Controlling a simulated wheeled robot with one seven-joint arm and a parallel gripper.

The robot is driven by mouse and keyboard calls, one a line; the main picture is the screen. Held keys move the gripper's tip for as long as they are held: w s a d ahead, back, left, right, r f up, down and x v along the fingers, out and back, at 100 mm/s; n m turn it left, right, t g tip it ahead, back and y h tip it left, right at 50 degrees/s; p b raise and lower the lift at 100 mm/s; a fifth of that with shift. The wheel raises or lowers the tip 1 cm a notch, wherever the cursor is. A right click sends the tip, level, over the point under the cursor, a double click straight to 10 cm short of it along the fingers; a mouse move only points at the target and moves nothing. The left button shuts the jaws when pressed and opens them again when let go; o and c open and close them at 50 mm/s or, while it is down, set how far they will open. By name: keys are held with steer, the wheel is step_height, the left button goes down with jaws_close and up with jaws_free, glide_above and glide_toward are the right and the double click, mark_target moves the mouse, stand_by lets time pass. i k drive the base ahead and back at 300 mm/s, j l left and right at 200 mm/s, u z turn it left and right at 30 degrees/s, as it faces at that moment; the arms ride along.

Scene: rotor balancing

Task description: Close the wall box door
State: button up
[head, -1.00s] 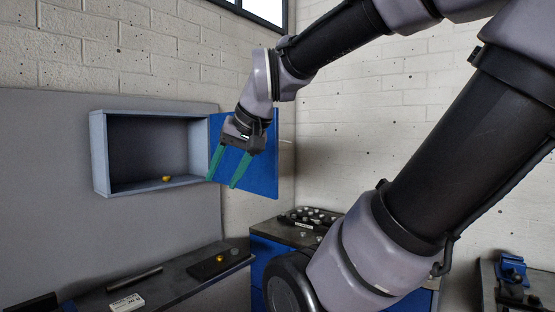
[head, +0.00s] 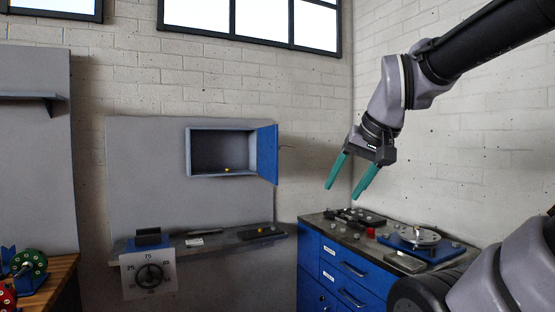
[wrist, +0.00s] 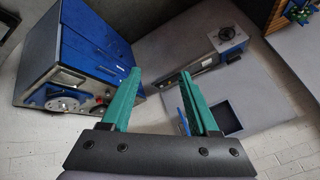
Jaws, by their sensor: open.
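The wall box (head: 190,152) is a grey open-fronted box on the grey wall panel, with a small yellow piece (head: 227,169) inside. Its blue door (head: 267,154) stands open, hinged at the box's right side and sticking out. My gripper (head: 344,191) has two green fingers, spread apart and empty. In the head view it is to the right of the door and lower, with a clear gap. In the wrist view the box (wrist: 227,118) shows beyond the right finger, and the blue door (wrist: 189,104) is partly hidden behind that finger.
A blue drawer cabinet (head: 345,268) with small parts and a round rotor fixture (head: 418,236) on top stands below my gripper. A narrow shelf (head: 215,243) with a dial gauge (head: 149,275) runs under the box. A wooden bench (head: 50,285) is at far left.

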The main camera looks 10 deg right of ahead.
mark_target(268, 136)
steer(key=k+l, duration=0.25)
steer(key=i+j, duration=0.15)
steer(key=i, duration=0.45)
steer(key=i+j+z, duration=0.1)
steer(key=i, duration=0.45)
